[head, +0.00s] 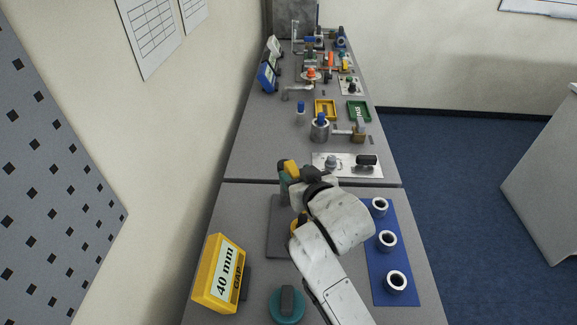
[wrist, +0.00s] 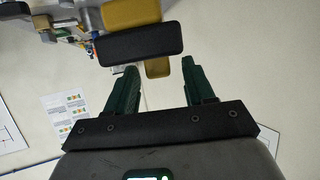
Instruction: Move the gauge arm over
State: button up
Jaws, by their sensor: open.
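My gripper (wrist: 160,72) is open, its two dark green fingers apart with nothing held between them. In the wrist view a black block (wrist: 140,46) with a yellow block (wrist: 131,13) above it lies just beyond the fingertips. A smaller yellow piece (wrist: 158,67) shows below the black block, in the gap between the fingers. These look like parts of the gauge, but I cannot tell which is its arm. In the head view a yellow part (head: 291,168) shows beside my wrist, above a dark base plate (head: 281,240). My arm hides most of this spot.
A yellow "40 mm GAP" sign (head: 219,272) stands at the near left. A teal round knob (head: 286,306) sits at the front. A blue mat (head: 384,285) with three grey rings lies right of my arm. A white plate (head: 347,173) and several fixtures stand farther back.

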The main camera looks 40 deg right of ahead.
aim_at(290, 168)
jog(key=shift+p+x, duration=0.3)
jog(key=shift+x, duration=2.45)
jog(key=shift+c, duration=0.2)
grip_shut()
